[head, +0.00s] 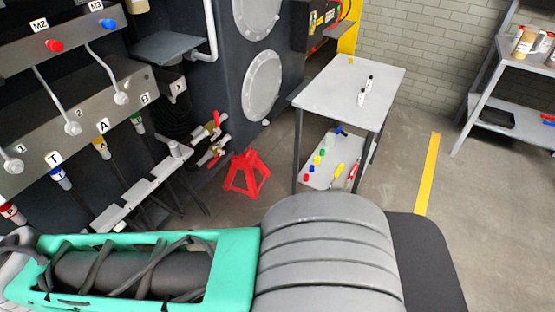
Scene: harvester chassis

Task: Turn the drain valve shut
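Two small brass valves with red handles stick out from the dark chassis wall in the head view, left of centre. The upper valve (210,127) sits just above the lower valve (212,152). I cannot tell which one is the drain valve, and the handles are too small to tell clearly whether either is open or shut. My gripper is not in view. Only teal and grey links of my arm show, across the bottom of the picture, below and apart from the valves.
A red stand (246,174) is on the floor just right of the valves. A grey two-level table (335,95) holds small bottles and coloured parts. Labelled panels with hoses and couplings (103,148) fill the left. Open floor (400,175) lies right of the table.

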